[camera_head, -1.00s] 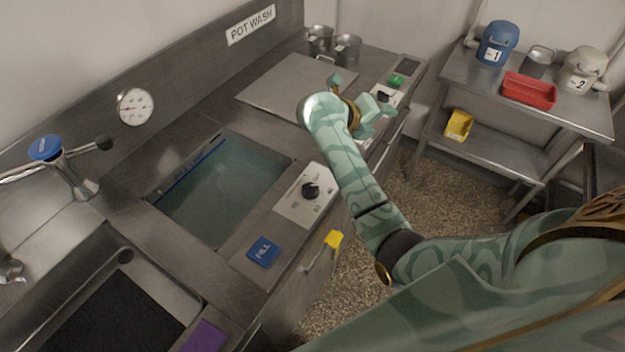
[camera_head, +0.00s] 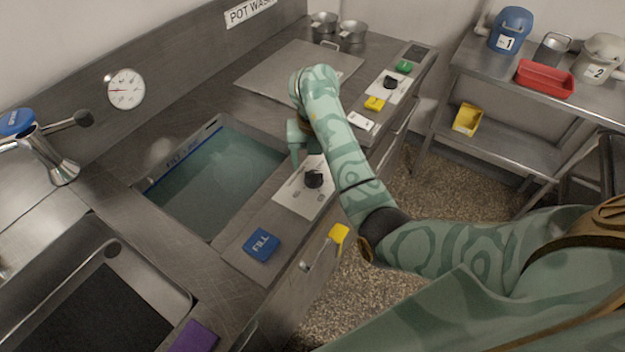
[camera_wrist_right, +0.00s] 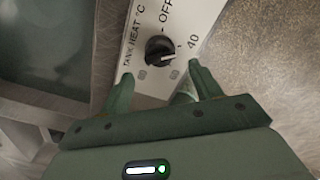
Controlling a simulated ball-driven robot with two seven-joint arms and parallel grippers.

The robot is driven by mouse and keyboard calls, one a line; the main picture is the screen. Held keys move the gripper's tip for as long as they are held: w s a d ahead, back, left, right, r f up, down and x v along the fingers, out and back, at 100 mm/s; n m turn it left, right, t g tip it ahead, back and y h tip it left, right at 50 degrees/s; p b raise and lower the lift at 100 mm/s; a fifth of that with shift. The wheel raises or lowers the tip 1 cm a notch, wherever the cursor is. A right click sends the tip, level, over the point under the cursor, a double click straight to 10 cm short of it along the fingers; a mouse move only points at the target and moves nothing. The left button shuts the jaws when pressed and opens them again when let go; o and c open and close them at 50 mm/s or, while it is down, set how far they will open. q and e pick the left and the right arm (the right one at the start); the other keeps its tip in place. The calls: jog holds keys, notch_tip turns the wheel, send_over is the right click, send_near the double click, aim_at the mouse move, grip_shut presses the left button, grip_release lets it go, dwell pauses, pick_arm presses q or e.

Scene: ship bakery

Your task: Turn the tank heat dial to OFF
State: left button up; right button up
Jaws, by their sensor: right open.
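The tank heat dial (camera_head: 313,179) is a black knob on a pale panel (camera_head: 291,197) beside the water tank. In the right wrist view the dial (camera_wrist_right: 159,51) sits between the labels "TANK HEAT °C", "OFF" and "40". Its white mark points toward the 40 side, away from OFF. My right gripper (camera_wrist_right: 160,74) is open and empty, its two fingers either side of the space just short of the dial. In the head view the right gripper (camera_head: 296,150) hangs above the panel's far end, partly hidden by its own arm. My left gripper is out of view.
The water-filled tank (camera_head: 215,185) lies left of the panel. A blue FILL button (camera_head: 262,245) and a yellow-handled lever (camera_head: 338,234) are nearer.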

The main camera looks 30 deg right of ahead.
aim_at(314, 174)
notch_tip(314, 174, down, 5)
jog(key=shift+r+b, duration=0.2)
jog(key=shift+b, duration=0.65)
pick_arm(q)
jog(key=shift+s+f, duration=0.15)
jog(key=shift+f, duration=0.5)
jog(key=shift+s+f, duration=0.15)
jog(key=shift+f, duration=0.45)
pick_arm(e)
jog(key=c, duration=1)
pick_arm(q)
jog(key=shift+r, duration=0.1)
pick_arm(e)
jog(key=shift+r, duration=0.1)
